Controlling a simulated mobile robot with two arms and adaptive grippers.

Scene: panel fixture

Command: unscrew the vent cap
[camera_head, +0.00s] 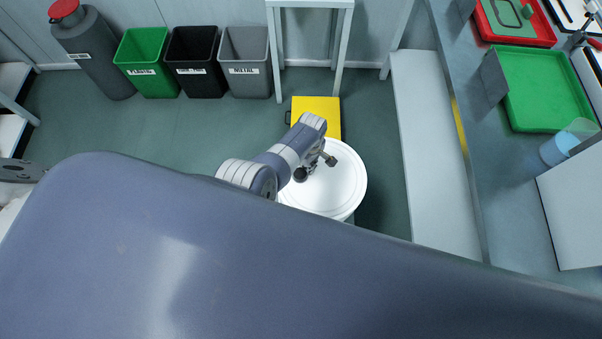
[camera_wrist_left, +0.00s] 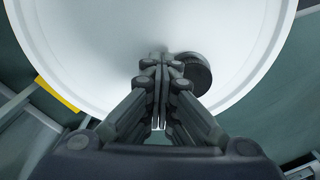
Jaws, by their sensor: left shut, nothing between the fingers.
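A round white lid (camera_head: 338,190), which looks like the top of a drum, lies below my left arm and fills much of the left wrist view (camera_wrist_left: 105,50). A small dark round cap (camera_head: 300,174), seemingly the vent cap, sits on the lid left of its middle. It also shows in the left wrist view (camera_wrist_left: 197,74), just right of the fingertips and partly behind them. My left gripper (camera_head: 329,160) is shut and empty over the lid, beside the cap. In the left wrist view its fingers (camera_wrist_left: 160,62) are pressed together. I cannot tell whether they touch the cap. My right gripper is not seen.
A yellow block (camera_head: 316,108) stands behind the lid. Green (camera_head: 144,60), black (camera_head: 193,60) and grey (camera_head: 245,60) bins and a dark cylinder (camera_head: 92,50) stand along the wall. A workbench (camera_head: 455,80) with trays runs along the right. Open floor lies left of the lid.

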